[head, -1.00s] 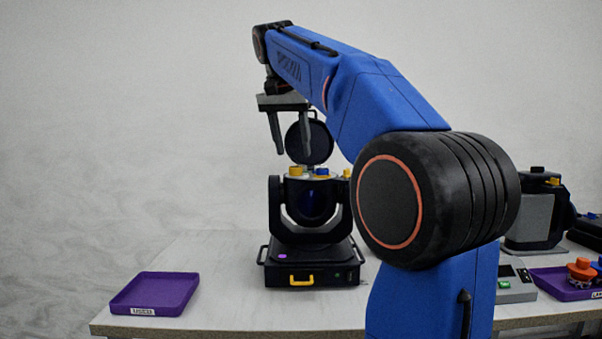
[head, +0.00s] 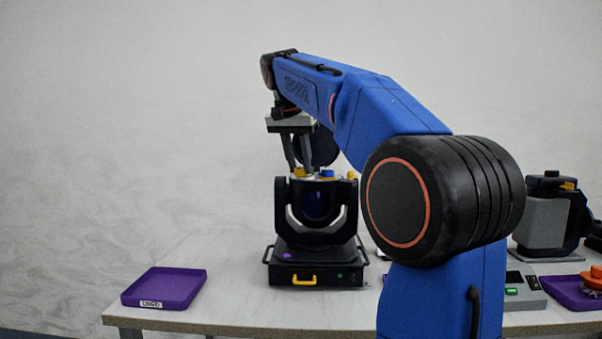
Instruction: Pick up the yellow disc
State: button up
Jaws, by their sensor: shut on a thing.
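A black moving-head lamp (head: 315,206) stands on the table with its top pointing up. On its top are a yellow disc (head: 299,172) at the left, a blue knob (head: 327,174) in the middle and another yellow piece (head: 350,175) at the right. My gripper (head: 299,167) points down over the lamp's left top. Its two fingers are shut on the left yellow disc, one on each side. The disc is still at the lamp's top. The round black lid (head: 322,146) stands open behind the fingers and is partly hidden by my arm.
A purple tray (head: 164,287) with a label is at the table's front left. Another purple tray (head: 562,290), a grey box with a green button (head: 523,288) and a second lamp (head: 545,213) are at the right.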

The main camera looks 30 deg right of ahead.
aim_at(300, 168)
jog(key=shift+r, duration=0.1)
notch_tip(300, 168, up, 10)
dwell(0.6)
dwell(0.5)
